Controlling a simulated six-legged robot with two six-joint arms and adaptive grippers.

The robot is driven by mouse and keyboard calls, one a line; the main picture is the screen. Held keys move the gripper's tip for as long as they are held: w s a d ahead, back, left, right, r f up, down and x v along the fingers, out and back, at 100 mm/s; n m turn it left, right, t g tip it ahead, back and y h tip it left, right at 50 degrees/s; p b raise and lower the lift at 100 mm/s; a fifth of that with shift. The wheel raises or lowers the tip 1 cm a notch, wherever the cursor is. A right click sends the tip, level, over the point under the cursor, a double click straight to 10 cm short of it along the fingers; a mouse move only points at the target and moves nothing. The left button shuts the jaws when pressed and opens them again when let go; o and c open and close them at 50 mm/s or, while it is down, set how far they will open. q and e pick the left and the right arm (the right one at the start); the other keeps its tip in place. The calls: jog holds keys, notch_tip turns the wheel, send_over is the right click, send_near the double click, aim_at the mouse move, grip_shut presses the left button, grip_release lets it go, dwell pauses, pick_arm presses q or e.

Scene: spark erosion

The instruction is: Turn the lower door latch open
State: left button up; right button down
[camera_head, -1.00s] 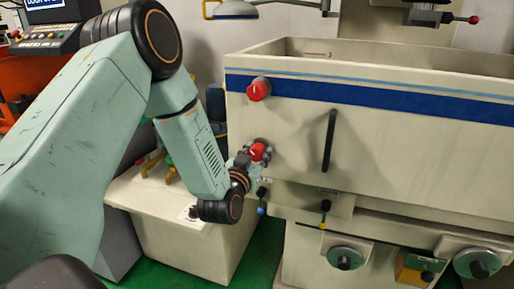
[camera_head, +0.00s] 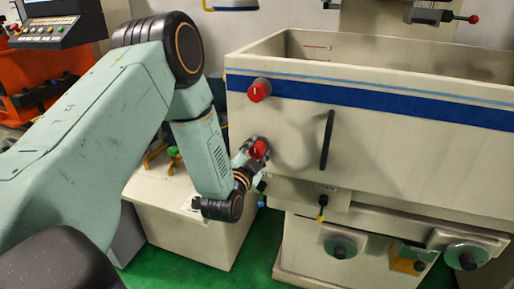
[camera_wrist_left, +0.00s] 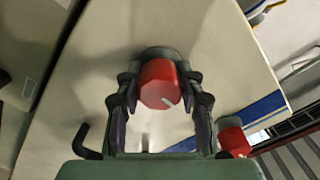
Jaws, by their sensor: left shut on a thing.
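The lower door latch (camera_head: 258,149) is a red knob on the left part of the machine tank's front panel, below the blue stripe. It also shows in the left wrist view (camera_wrist_left: 158,84), with a pale mark on its face. My left gripper (camera_head: 251,152) is shut on this latch, with one finger on each side of the knob in the wrist view (camera_wrist_left: 160,98). The upper door latch (camera_head: 259,90) is a similar red knob above it, apart from the gripper. It also shows at lower right in the wrist view (camera_wrist_left: 234,139). My right gripper is not in view.
A black vertical door handle (camera_head: 327,140) stands out right of the latches. Below are a small yellow-and-black lever (camera_head: 321,207) and dark round knobs (camera_head: 341,247). A pale cabinet (camera_head: 185,235) stands under my left arm. Green floor (camera_head: 262,250) shows between it and the machine.

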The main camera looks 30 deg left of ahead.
pick_arm(q)
jog(key=shift+w+r, duration=0.1)
jog(key=shift+r, duration=0.15)
jog(key=o, duration=0.9)
jog(key=shift+o, duration=1.4)
jog(key=shift+f, duration=0.15)
jog(key=v, duration=1.2)
jog(key=shift+f, duration=0.1)
